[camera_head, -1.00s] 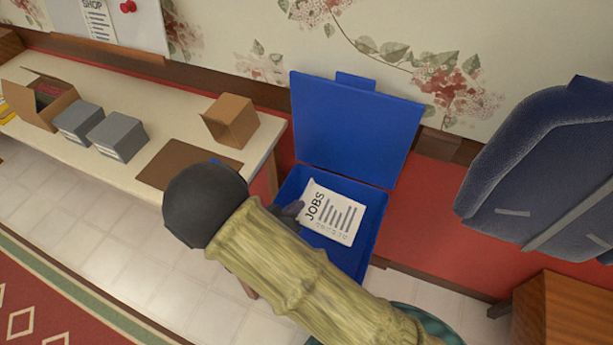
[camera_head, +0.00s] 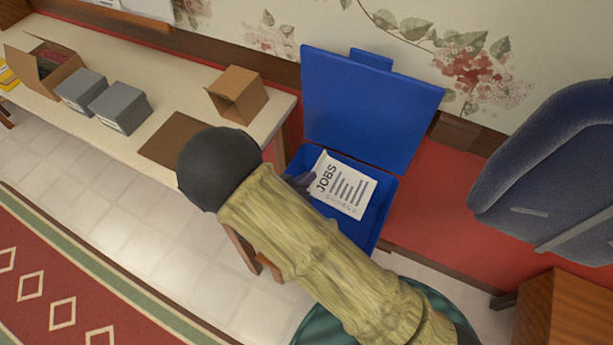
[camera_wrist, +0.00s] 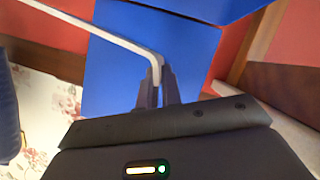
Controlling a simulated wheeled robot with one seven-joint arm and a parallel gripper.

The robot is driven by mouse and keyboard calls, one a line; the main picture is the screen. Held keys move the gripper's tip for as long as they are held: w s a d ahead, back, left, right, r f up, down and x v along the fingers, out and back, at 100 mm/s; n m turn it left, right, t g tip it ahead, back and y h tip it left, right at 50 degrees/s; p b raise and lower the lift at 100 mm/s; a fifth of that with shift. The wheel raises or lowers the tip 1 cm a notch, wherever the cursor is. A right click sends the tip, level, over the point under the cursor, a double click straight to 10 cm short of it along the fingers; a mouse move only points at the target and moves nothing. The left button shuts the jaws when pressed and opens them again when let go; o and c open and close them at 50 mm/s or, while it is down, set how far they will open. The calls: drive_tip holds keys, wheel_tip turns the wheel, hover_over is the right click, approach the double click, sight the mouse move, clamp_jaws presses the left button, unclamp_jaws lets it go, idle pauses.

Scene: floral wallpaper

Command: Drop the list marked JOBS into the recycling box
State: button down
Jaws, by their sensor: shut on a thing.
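The white list marked JOBS (camera_head: 345,187) shows over the opening of the blue recycling box (camera_head: 383,200), whose lid (camera_head: 365,105) stands open against the wall. My gripper (camera_head: 302,182) is at the list's left edge, mostly hidden behind my arm. In the wrist view my gripper (camera_wrist: 158,75) is shut on the list (camera_wrist: 130,41), seen nearly edge-on as a thin white strip. Blue box surfaces (camera_wrist: 110,75) fill the space beyond the fingers. How far the list is above the box floor is unclear.
A table (camera_head: 190,75) at the left holds grey boxes (camera_head: 120,107), an open carton (camera_head: 45,65), a small cardboard box (camera_head: 238,95) and a brown mat (camera_head: 170,138). A dark blue chair (camera_head: 550,170) and a wooden cabinet (camera_head: 565,310) stand at the right.

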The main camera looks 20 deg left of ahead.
drive_tip(key=f+b, duration=0.3)
drive_tip(key=f, duration=0.1)
drive_tip(key=shift+s+f+b, duration=0.2)
drive_tip(key=shift+f+b, duration=0.15)
drive_tip(key=c, duration=1.5)
unclamp_jaws()
drive_tip(key=shift+s+a, duration=0.1)
drive_tip(key=p+v, duration=0.1)
drive_tip(key=v, duration=1.6)
